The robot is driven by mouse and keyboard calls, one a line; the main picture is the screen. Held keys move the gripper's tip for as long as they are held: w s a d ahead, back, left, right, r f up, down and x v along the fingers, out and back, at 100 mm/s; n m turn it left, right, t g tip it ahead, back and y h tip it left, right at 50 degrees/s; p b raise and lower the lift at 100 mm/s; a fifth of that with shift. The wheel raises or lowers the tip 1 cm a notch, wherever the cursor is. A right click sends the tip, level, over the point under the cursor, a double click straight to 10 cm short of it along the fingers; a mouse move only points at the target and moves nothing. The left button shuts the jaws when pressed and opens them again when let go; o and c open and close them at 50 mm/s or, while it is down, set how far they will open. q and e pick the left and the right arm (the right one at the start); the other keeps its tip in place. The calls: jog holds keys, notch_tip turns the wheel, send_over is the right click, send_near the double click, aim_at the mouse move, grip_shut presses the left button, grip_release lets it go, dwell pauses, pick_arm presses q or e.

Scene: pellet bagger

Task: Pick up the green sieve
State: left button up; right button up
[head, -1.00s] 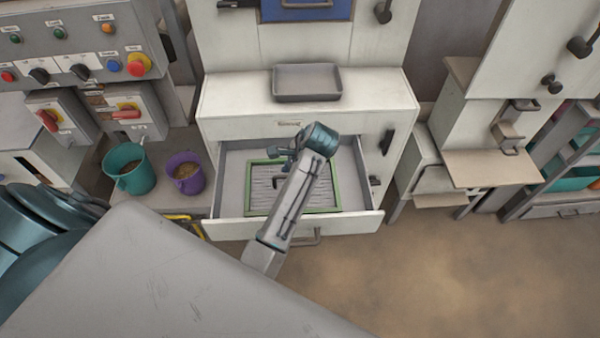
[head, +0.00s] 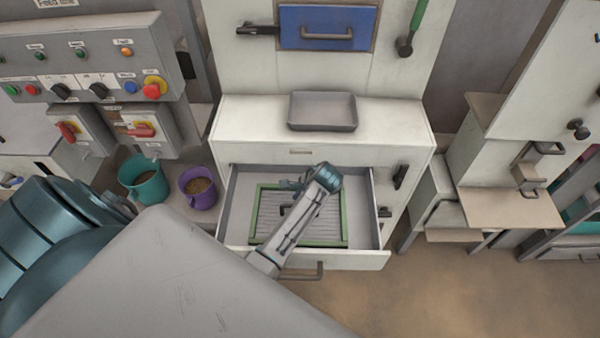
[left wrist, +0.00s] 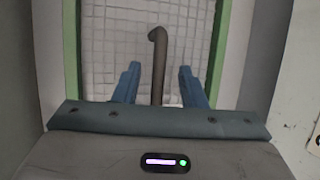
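The green sieve (head: 326,222) has a green frame and a pale mesh and lies flat in the open drawer. It also shows in the left wrist view (left wrist: 105,45), with a dark bent handle (left wrist: 158,62) rising from its middle. My left gripper (left wrist: 158,84) is open over the sieve, its two blue fingers apart on either side of the handle. I see a gap between the handle and each finger. In the head view my left arm hides part of the sieve. My right gripper is not in view.
A grey tray (head: 323,112) stands on the ledge above. A teal mug (head: 143,180) and a purple mug (head: 197,187) stand left of the drawer. Open floor (head: 430,290) lies to the right.

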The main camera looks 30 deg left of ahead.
pick_arm(q)
jog(key=shift+x, duration=1.2)
jog(key=shift+s+r, duration=0.1)
jog(key=shift+s, duration=0.05)
grip_shut()
jog(key=shift+r, duration=0.1)
